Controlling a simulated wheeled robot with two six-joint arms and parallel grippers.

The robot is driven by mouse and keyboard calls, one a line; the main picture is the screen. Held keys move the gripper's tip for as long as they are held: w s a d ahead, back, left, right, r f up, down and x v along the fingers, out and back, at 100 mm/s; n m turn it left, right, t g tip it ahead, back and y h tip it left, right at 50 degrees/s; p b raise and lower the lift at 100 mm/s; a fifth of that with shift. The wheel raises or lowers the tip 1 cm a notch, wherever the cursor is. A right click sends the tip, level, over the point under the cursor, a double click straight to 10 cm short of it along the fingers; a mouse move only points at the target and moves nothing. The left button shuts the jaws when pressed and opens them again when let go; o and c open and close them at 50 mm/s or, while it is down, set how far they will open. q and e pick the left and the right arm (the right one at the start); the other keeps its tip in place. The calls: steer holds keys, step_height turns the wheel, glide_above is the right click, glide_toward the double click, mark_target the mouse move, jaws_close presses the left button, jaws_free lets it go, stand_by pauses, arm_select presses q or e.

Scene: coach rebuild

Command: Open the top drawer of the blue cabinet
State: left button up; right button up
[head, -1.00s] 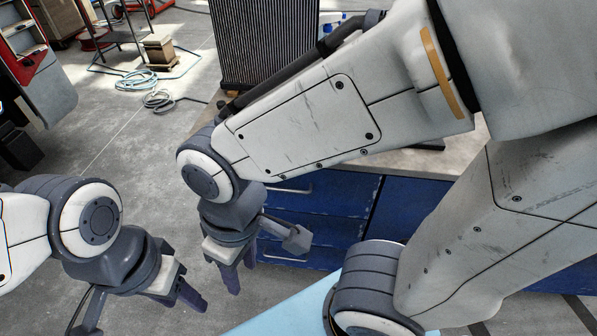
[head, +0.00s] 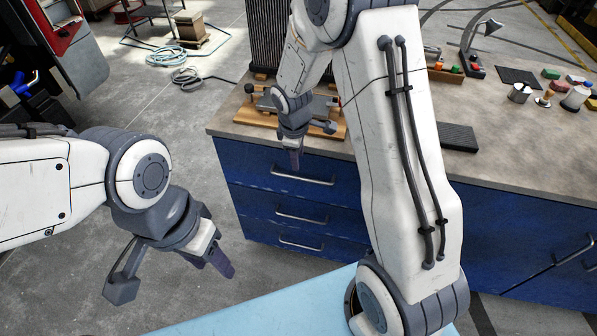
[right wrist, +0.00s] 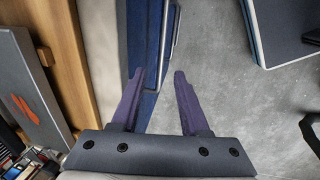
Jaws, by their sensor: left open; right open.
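The blue cabinet (head: 236,166) stands in the middle of the head view, with a stack of three drawers at its left end. Its top drawer (head: 250,172) looks shut and has a silver bar handle (head: 303,176). My right gripper (head: 294,162) is open and points down at the cabinet's front, just above the handle's left part. In the right wrist view the handle (right wrist: 168,45) runs between the two open fingers (right wrist: 159,74); I cannot tell their depth against it. My left gripper (head: 213,268) is open and empty, left of the cabinet over the floor.
A wooden board with a grey device (head: 262,104) lies on the worktop (head: 400,145) above the drawers. A dark flat block (head: 458,138) and several small items lie further right. A light blue surface (head: 260,318) is in front.

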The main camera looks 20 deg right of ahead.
mark_target(299, 177)
steer(key=f, duration=0.3)
steer(key=w+f, duration=0.1)
steer(key=f, duration=0.2)
steer(key=d+f, duration=0.1)
steer(key=f, duration=0.2)
steer(key=shift+w+b, duration=0.15)
steer(key=shift+b, duration=0.2)
steer(key=shift+a, duration=0.1)
jaws_close()
stand_by(0.8)
